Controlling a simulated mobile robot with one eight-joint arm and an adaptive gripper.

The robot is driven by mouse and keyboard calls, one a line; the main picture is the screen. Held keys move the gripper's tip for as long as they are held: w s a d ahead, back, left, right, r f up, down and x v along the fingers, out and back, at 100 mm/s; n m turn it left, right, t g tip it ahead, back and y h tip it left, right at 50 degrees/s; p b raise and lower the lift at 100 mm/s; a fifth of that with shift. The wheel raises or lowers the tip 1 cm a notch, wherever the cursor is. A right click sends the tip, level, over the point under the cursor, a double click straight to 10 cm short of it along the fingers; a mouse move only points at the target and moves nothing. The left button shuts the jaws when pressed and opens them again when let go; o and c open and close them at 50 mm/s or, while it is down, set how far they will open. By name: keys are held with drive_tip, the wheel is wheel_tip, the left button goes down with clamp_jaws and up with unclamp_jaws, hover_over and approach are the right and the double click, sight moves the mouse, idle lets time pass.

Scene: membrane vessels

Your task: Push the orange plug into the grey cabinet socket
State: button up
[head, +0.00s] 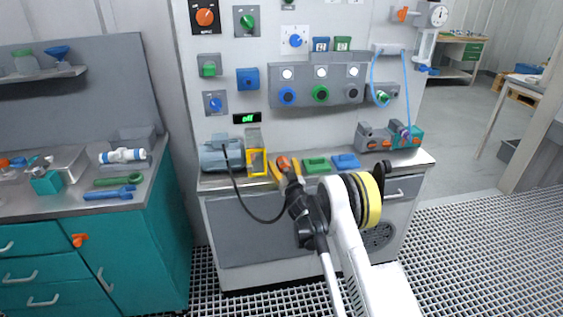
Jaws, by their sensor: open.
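A small orange piece that looks like the plug (283,162) shows at the tip of my gripper (286,172), above the grey cabinet's worktop. The yellow fingers are open, one on each side of it. I cannot tell whether they touch it. A black cable (241,196) runs from the grey motor (222,153) down in a loop and passes behind my arm. A grey socket panel (338,82) on the wall board carries round blue, green and black openings. I cannot tell which opening is the named socket. My gripper is below this panel, clear of it.
A yellow frame (257,163) stands left of my gripper; a green block (316,165) and a blue block (345,162) lie to its right. Grey and teal units (389,138) stand at the worktop's right end. A blue looped cable (372,72) hangs at the panel's right.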

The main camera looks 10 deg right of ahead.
idle(0.4)
clamp_jaws()
drive_tip(key=shift+s+d+f, duration=0.1)
drive_tip(key=shift+s, duration=1.45)
drive_tip(key=shift+s+d+f, duration=0.1)
drive_tip(key=shift+s, duration=1.45)
drive_tip(key=shift+r, duration=0.1)
